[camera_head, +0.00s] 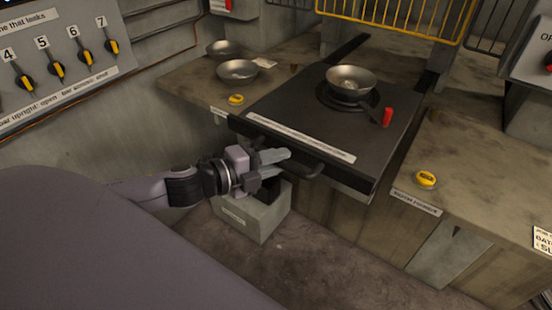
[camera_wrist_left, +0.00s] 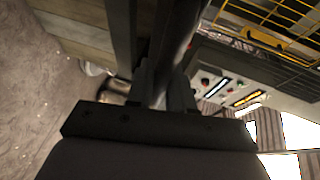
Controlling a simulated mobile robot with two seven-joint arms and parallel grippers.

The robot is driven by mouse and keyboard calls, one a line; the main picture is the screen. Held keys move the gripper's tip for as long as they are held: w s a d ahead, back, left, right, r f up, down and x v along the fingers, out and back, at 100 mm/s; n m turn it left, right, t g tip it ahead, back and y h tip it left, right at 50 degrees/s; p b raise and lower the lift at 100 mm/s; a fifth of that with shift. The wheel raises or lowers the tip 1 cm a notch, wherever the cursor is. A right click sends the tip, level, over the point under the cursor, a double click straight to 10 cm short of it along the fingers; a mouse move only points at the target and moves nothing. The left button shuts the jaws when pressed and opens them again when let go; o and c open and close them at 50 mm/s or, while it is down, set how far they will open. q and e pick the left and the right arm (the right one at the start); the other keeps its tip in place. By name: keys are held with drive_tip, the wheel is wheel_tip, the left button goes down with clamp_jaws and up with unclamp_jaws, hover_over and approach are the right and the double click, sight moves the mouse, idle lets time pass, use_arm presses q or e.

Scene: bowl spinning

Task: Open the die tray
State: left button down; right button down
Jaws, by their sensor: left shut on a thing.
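The die tray (camera_head: 290,110) is a dark flat slab between two wooden counters, with a pale label strip along its front. A metal bowl (camera_head: 351,80) sits on a round dark die on it, beside a red knob (camera_head: 388,117). A dark bar handle (camera_head: 312,170) runs along the tray's front edge. My left gripper (camera_head: 278,160) is at the handle's left part, shut on it. In the left wrist view the dark bar (camera_wrist_left: 178,50) passes between the fingers (camera_wrist_left: 167,85). My right gripper is not in view.
Two more bowls (camera_head: 237,70) and a yellow button (camera_head: 236,99) are on the left counter. Another yellow button (camera_head: 425,179) is on the right counter. A grey box (camera_head: 255,215) stands on the floor below my gripper. A yellow-edged wire guard (camera_head: 400,20) hangs above the back.

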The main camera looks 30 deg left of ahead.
use_arm(q)
drive_tip(key=shift+s, duration=0.1)
idle(0.3)
drive_tip(key=c, duration=1.1)
unclamp_jaws()
drive_tip(key=v, duration=0.7)
